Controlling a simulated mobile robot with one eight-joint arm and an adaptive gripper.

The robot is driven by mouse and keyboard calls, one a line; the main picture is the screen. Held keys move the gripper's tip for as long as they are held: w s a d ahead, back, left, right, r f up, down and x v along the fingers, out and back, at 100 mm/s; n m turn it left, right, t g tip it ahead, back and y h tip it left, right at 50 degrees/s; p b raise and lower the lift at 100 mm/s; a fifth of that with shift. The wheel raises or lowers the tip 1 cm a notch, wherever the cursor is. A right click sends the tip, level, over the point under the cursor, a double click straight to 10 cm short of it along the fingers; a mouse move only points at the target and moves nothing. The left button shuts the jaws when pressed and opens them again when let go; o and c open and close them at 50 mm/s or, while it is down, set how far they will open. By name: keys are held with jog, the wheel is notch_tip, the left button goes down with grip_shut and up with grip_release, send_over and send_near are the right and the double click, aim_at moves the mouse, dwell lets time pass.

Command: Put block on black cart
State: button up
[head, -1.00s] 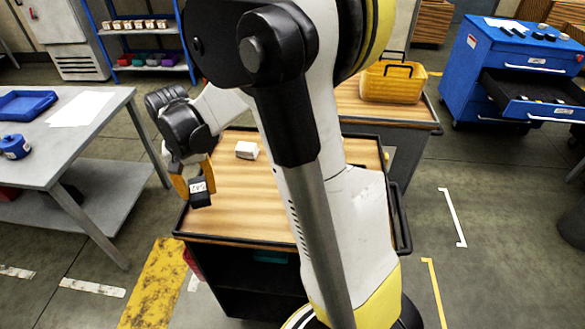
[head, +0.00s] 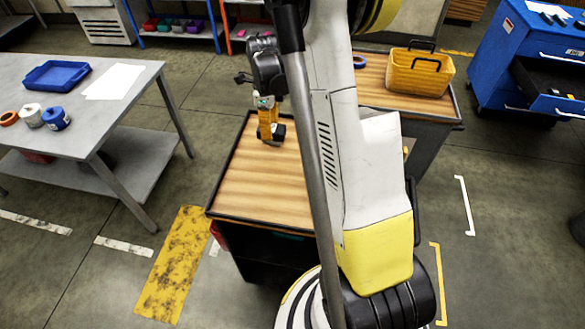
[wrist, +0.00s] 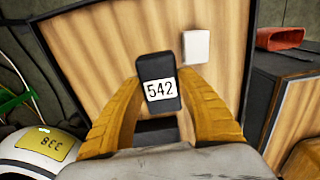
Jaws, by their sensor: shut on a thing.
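My gripper (head: 268,122) has orange-yellow fingers and is shut on a black block (wrist: 157,68) with a white "542" label. In the wrist view the block sits between the fingertips, with the wooden top behind it. The black cart (head: 262,188) has a wood-grain top with a dark rim and a dark body. In the head view the gripper and block are over the far part of this top. I cannot tell whether the block touches the surface. My arm hides the cart's right side in the head view.
A white box (wrist: 196,47) lies on the cart top near the block. Another wood-topped unit with a yellow bin (head: 418,74) stands behind right. A grey table (head: 117,112) is left and a blue tool cabinet (head: 535,65) right. The cart top's near part is clear.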

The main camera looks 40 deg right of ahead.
jog(key=b, duration=0.2)
send_over(267, 182)
notch_tip(267, 182, down, 6)
jog(key=shift+f, duration=0.1)
jog(key=shift+f+b, duration=0.75)
jog(key=shift+f, duration=1.2)
jog(key=shift+f, duration=0.1)
jog(key=o, duration=1.4)
jog(key=shift+c, duration=0.2)
